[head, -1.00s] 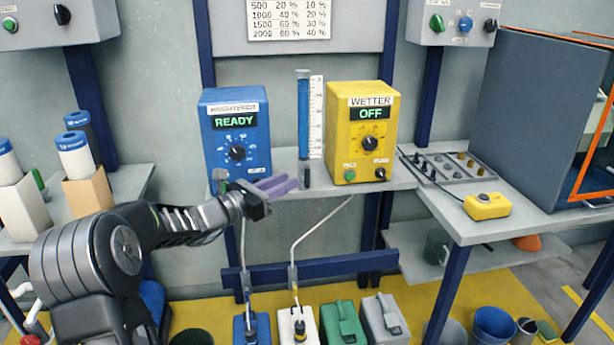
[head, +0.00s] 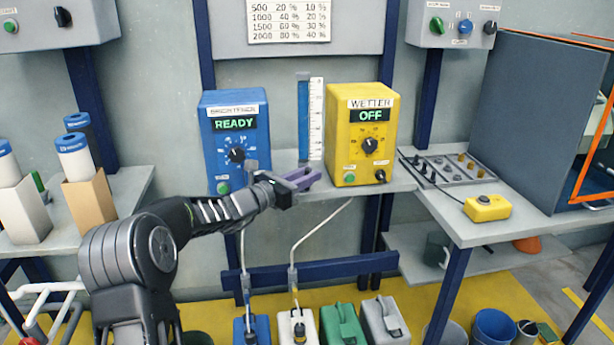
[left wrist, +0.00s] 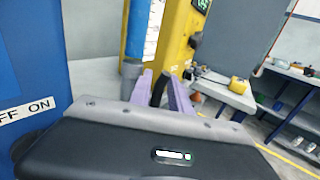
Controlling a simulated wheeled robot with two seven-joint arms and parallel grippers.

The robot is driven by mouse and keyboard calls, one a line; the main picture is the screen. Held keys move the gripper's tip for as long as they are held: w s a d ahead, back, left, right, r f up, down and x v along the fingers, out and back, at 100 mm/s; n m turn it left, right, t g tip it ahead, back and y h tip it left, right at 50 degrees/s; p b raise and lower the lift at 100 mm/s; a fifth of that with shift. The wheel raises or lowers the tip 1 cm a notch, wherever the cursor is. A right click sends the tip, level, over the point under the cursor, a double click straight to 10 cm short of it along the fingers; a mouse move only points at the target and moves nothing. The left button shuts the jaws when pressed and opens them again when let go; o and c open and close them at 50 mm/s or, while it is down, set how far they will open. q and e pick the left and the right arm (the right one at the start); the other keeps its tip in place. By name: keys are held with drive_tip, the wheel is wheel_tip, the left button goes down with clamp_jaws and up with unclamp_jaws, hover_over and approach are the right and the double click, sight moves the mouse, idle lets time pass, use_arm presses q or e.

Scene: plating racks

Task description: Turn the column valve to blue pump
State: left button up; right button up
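The blue-filled column (head: 303,118) stands on the shelf between the blue pump (head: 235,140) labelled READY and the yellow pump (head: 362,135) labelled WETTER and OFF. My left gripper (head: 308,177) is at the column's foot, level with the shelf front, and hides the valve there in the head view. In the left wrist view, the black valve handle (left wrist: 158,89) shows between the two purple fingers. The fingers are apart, with a gap visible on the handle's right side. The column's grey foot (left wrist: 131,69) is just beyond the left finger. My right gripper is not in view.
The blue pump's side (left wrist: 30,70) is close on the left of the wrist view.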

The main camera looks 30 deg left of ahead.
use_arm(q)
drive_tip(key=shift+c, duration=0.3)
clamp_jaws()
drive_tip(key=shift+r, duration=0.1)
